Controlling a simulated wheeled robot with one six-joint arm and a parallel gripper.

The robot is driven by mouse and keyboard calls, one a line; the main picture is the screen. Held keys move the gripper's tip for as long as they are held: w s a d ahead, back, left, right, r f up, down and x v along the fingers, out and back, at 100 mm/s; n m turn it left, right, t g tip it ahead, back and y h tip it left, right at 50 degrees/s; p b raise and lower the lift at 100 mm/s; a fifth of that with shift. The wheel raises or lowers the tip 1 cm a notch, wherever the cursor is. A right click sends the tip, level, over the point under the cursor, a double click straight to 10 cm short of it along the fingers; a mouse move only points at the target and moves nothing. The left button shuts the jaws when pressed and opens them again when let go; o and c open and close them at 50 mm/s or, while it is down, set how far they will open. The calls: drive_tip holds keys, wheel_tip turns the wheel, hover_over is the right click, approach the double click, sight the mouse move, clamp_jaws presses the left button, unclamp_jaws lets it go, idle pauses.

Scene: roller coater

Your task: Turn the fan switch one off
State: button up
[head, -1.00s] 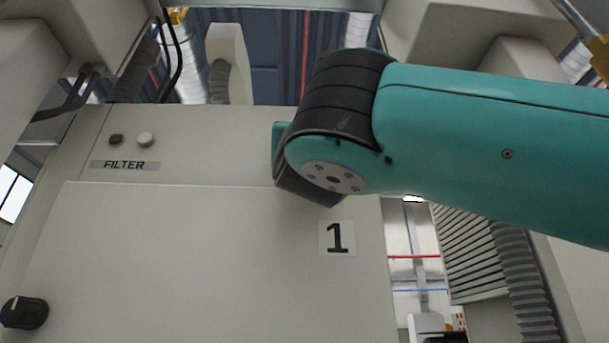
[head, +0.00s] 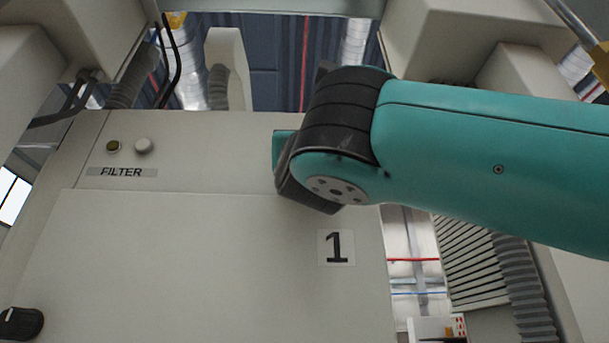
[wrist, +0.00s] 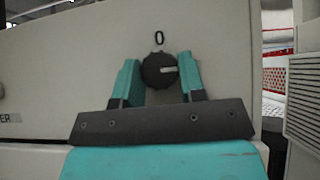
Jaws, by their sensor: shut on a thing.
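In the wrist view, a round black knob (wrist: 156,73), taken as fan switch one, sits on the pale panel under a "0" mark (wrist: 159,38). A pale pointer line on it points right, away from the "0". My gripper (wrist: 158,62) has one teal finger on each side of the knob and is shut on it. In the head view, my arm hides the knob and most of the gripper. The "1" label (head: 336,247) is below my wrist there.
A FILTER label (head: 122,172) with a dark olive lamp (head: 113,146) and a pale round button (head: 143,146) is left of my wrist. Another black knob (head: 20,323) is at lower left. The panel between is bare. Grey housings flank the top.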

drive_tip(key=shift+f+n+y, duration=0.1)
drive_tip(key=shift+n+y, duration=0.3)
drive_tip(key=shift+n, duration=0.1)
drive_tip(key=n+g+y, duration=0.3)
drive_tip(key=n+y, duration=0.1)
drive_tip(key=n, duration=0.2)
drive_tip(key=n+g+y+b, duration=0.1)
drive_tip(key=n+g+y, duration=0.1)
drive_tip(key=n+y, duration=0.3)
drive_tip(key=d+r+n+g+y+b, duration=0.1)
drive_tip(key=n+g+y, duration=0.2)
drive_tip(key=n, duration=0.4)
drive_tip(key=shift+n+g+y, duration=0.3)
drive_tip(key=shift+y, duration=0.4)
drive_tip(key=n+g+p, duration=0.2)
drive_tip(key=n, duration=0.1)
drive_tip(key=shift+r, duration=0.15)
drive_tip(key=shift+n+g+h+p, duration=0.6)
drive_tip(key=shift+n+g, duration=0.9)
drive_tip(key=shift+n, duration=0.2)
drive_tip(key=shift+a+n, duration=0.1)
drive_tip(key=shift+n, duration=0.2)
drive_tip(key=o, duration=0.9)
